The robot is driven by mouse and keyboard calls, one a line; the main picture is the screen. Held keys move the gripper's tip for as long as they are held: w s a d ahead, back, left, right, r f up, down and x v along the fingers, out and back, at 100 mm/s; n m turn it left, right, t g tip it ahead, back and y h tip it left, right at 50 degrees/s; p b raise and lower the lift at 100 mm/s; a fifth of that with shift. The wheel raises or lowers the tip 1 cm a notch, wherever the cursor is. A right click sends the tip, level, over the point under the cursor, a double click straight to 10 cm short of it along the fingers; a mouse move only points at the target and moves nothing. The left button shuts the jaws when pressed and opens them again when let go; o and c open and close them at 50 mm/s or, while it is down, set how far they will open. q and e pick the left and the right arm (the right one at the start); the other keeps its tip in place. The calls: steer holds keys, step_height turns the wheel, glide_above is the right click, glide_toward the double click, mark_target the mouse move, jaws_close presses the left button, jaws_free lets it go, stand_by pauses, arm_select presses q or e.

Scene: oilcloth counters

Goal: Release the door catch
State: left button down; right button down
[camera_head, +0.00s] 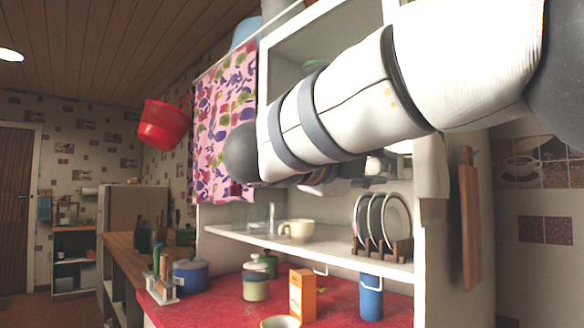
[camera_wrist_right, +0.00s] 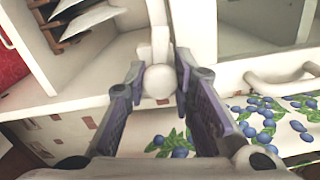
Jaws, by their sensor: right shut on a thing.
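A pale round knob on a short stem (camera_wrist_right: 158,82), which looks like the door catch, shows in the middle of the right wrist view. My right gripper (camera_wrist_right: 158,73) has one finger on each side of it and is shut on it. The stem runs up from the knob against a white cabinet panel. In the head view my right arm comes in from the right across the white cupboard (camera_head: 432,262) and hides the catch. My left gripper is not in view.
A pale bar handle (camera_wrist_right: 282,77) is right of the knob, near a blueberry-patterned surface (camera_wrist_right: 275,120). In the head view a cup (camera_head: 296,231) and a plate rack (camera_head: 385,249) stand on the shelf below my arm. A pink patterned cloth (camera_head: 222,110) hangs left.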

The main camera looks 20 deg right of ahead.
steer(key=shift+n, duration=1.2)
steer(key=c, duration=1.3)
jaws_free()
steer(key=shift+d, duration=0.1)
steer(key=shift+c, duration=0.2)
steer(key=v, duration=1.2)
